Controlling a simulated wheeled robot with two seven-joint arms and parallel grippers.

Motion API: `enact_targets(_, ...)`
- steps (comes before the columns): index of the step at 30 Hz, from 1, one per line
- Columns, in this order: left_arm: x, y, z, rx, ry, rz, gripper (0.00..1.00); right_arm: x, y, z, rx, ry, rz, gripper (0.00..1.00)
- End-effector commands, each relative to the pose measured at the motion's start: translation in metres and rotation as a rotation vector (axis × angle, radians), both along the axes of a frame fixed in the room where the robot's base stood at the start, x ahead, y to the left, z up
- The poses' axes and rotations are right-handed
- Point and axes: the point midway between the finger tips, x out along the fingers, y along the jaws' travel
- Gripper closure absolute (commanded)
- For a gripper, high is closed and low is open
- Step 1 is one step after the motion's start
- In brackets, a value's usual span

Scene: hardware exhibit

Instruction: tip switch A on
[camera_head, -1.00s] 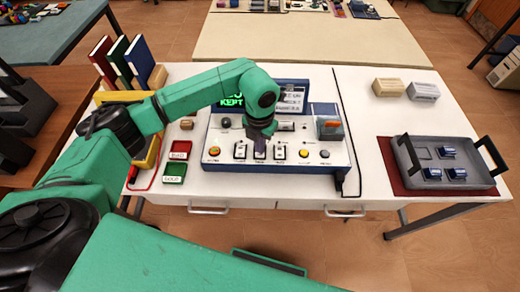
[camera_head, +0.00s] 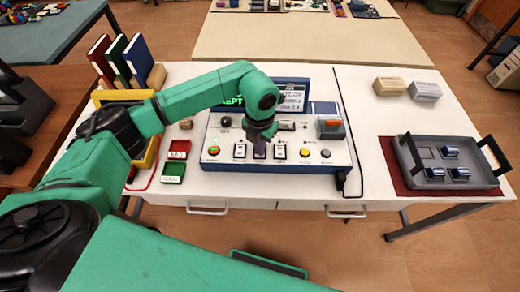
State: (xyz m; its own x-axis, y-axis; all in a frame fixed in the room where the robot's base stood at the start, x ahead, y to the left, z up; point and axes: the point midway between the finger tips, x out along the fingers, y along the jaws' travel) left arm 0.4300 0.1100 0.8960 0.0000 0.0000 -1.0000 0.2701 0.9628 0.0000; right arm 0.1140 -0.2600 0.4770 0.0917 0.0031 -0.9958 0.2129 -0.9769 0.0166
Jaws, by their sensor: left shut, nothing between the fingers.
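A white and blue control console (camera_head: 341,157) stands on the white table. A row of three switches sits near its front: a left switch (camera_head: 240,151), a middle switch (camera_head: 260,155) and a right switch (camera_head: 280,152). Their labels are too small to read, so I cannot tell which is A. My left gripper (camera_head: 260,148) points down, shut and empty, over the middle switch and partly hides it. I cannot tell whether it touches the switch. The switches' tilt is too small to make out. My right gripper is not in view.
A red button (camera_head: 213,150) and a yellow button (camera_head: 305,152) flank the switches. A green display (camera_head: 231,101) is partly behind my arm. A grey tray (camera_head: 480,182) with handles stands at right. Several upright books are at back left.

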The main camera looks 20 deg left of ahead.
Motion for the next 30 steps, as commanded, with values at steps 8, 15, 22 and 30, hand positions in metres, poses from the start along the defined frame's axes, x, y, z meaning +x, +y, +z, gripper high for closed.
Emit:
enact_targets(8, 0.000, 0.000, -0.005, 0.000, 0.000, 0.000, 1.00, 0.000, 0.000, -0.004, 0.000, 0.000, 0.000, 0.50)
enact_targets(15, 0.000, 0.000, 0.012, 0.000, -0.001, 0.000, 1.00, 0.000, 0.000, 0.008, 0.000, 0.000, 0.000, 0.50)
enact_targets(22, 0.000, 0.000, 0.036, 0.000, -0.001, -0.001, 1.00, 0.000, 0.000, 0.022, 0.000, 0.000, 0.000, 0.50)
enact_targets(30, 0.000, 0.000, 0.062, 0.000, -0.001, 0.000, 1.00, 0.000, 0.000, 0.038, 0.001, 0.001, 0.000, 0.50)
